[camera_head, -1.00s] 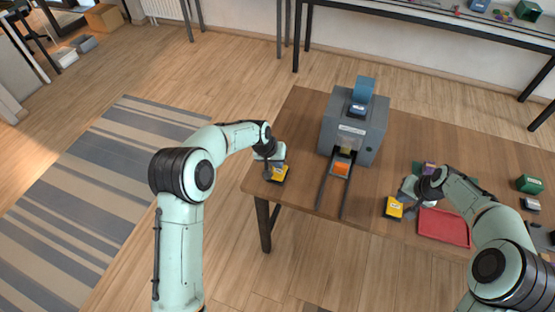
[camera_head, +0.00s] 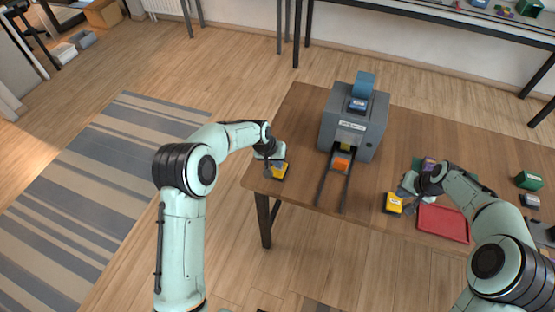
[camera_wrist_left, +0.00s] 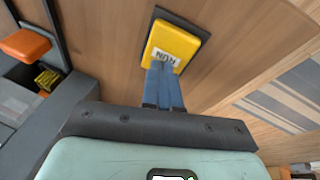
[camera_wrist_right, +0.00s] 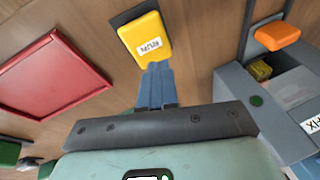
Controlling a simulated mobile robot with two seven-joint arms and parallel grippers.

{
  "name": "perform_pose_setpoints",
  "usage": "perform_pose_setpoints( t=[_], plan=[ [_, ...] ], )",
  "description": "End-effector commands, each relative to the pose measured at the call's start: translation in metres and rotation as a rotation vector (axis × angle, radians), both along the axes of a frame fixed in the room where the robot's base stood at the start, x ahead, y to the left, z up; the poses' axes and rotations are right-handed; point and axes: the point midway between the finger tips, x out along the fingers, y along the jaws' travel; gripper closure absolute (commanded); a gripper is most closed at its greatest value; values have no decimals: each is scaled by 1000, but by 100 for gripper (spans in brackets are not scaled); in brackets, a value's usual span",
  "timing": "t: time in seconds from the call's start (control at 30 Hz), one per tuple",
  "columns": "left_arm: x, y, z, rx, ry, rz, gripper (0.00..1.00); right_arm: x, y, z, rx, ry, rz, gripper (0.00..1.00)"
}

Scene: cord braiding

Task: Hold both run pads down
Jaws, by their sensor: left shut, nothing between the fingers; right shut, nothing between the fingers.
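The left run pad (camera_head: 279,172) is yellow on a dark base, near the table's left front corner. In the left wrist view it shows as a yellow pad marked RUN (camera_wrist_left: 174,40). My left gripper (camera_wrist_left: 161,66) is shut and empty, its blue fingertips over the pad's near edge by the label. The right run pad (camera_head: 393,203) is also yellow, at the table's front edge; the right wrist view shows its RUN label (camera_wrist_right: 147,38). My right gripper (camera_wrist_right: 156,68) is shut and empty, its fingertips at that pad's near edge. I cannot tell whether either gripper presses its pad.
A grey machine (camera_head: 350,128) stands between the pads, with an orange block (camera_head: 341,163) on its rails at the front. A red tray (camera_head: 444,224) lies right of the right pad. A green box (camera_head: 528,181) is further right. The table between rails and right pad is clear.

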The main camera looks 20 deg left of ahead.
Motion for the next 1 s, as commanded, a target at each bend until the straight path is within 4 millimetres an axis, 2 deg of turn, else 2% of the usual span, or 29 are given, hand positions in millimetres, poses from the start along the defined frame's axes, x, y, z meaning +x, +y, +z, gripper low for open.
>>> perform_pose_setpoints(
  t=[0.2,0.5,1.0],
  plan=[
    [-1,0,-1,0,3,-1,100,0,0,-2,0,1,0,100],
    [-1,0,-1,0,4,-1,100,0,0,-16,0,0,-1,100],
    [-2,0,-2,0,6,-1,100,0,0,-21,0,1,0,100]
  ],
)
